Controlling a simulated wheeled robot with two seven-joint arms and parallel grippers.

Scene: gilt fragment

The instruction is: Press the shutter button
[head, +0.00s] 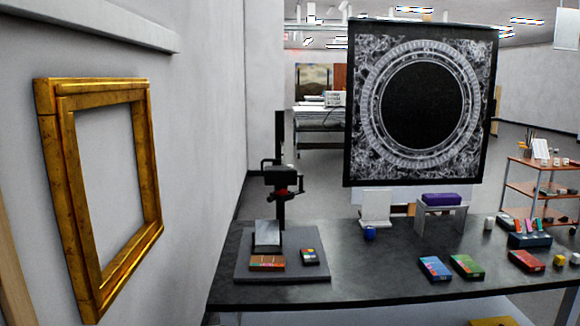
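A black camera (283,176) is mounted on an upright black stand (280,135) at the back left of the dark table (385,290). It has a red part on its lower side and sits above a grey base board (308,274). A shutter button is too small to make out. On the board are a tilted grey plate (268,234), a colour-patch card (267,264) and a small dark colour chart (310,256). Neither of my grippers is in view.
A gilt frame (72,215) is on the left wall. A black patterned panel (362,100) rises behind the table. Coloured boxes (435,268), a blue jar (370,233) and a purple block (441,199) on a stand occupy the table. Its front middle is clear.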

